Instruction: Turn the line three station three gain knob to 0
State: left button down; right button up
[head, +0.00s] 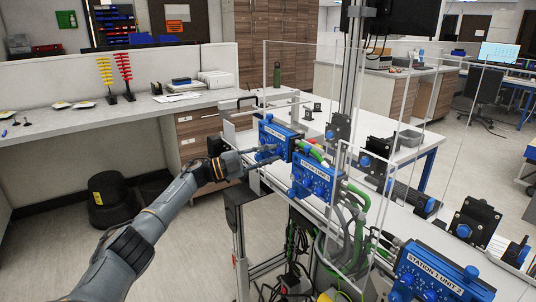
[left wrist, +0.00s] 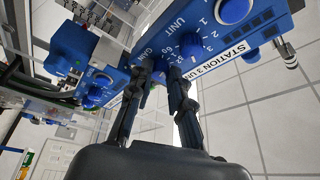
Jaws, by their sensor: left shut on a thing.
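The blue control box (head: 278,137) stands on the belt line in the head view, with my left gripper (head: 270,156) at its front face. In the left wrist view, this blue box (left wrist: 205,15) carries a white label starting "STATION 3 UN" and a numbered dial knob (left wrist: 234,9). The word "GAIN" is printed beside my left gripper's fingertips (left wrist: 164,78). The fingers are shut on the gain knob, which they mostly cover, so its pointer and setting cannot be read. My right gripper is in neither view.
A second blue box (head: 313,178) stands close to the right, and another (head: 440,272) sits at the lower right. Clear panels (head: 345,195) and green and grey hoses (head: 355,215) crowd the line. A grey bench (head: 130,120) runs along the left.

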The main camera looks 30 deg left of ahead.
pick_arm(q)
jog(key=shift+n+t+y+p, duration=0.35)
jog(key=shift+n+t, duration=0.55)
jog(key=shift+n, duration=1.1)
jog(key=shift+f, duration=0.1)
jog(key=c, duration=1.2)
grip_release()
jog(key=shift+d, duration=0.1)
jog(key=v, duration=1.2)
